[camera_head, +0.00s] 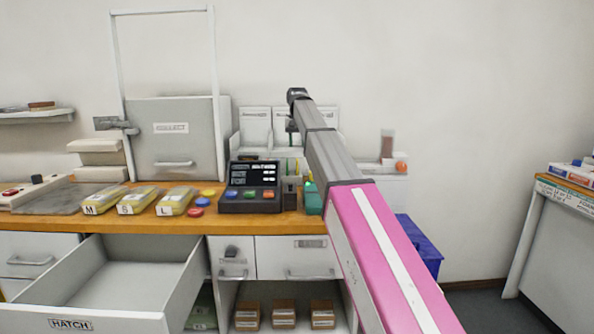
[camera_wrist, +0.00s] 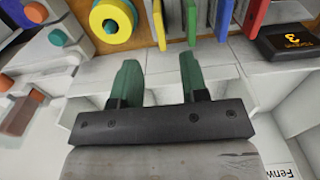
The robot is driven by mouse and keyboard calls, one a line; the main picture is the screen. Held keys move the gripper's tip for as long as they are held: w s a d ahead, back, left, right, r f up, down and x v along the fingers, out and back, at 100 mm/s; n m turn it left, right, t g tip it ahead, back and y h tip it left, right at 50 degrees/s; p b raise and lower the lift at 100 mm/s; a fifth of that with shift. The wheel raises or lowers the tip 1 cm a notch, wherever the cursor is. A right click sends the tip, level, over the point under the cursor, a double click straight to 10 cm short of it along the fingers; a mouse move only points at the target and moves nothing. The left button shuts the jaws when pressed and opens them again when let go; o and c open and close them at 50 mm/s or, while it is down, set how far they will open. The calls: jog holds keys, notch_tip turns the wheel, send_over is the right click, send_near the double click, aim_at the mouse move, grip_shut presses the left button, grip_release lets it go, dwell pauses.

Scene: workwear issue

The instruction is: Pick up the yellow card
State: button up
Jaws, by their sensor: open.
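The yellow card (camera_wrist: 159,22) stands on edge at the top of the wrist view, the leftmost in a row of thin upright cards. The green card (camera_wrist: 192,22) is just right of it, then a blue card (camera_wrist: 224,14) and a red card (camera_wrist: 256,14). My gripper (camera_wrist: 157,72) is open, its two green fingers apart with nothing between them. The fingertips are below the yellow and green cards in the picture and appear apart from them. In the head view my arm covers much of the card area, and I cannot make out the gripper clearly.
The wooden counter (camera_head: 120,224) carries labelled yellow packs (camera_head: 137,199) and a dark button console (camera_head: 250,187). The HATCH drawer (camera_head: 140,270) stands open at left. A yellow ring (camera_wrist: 112,20) lies left of the cards in the wrist view; a black numbered box (camera_wrist: 291,42) is at right.

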aim_at(297, 160)
notch_tip(297, 160, down, 10)
jog(key=shift+r, duration=0.15)
grip_shut()
dwell(0.3)
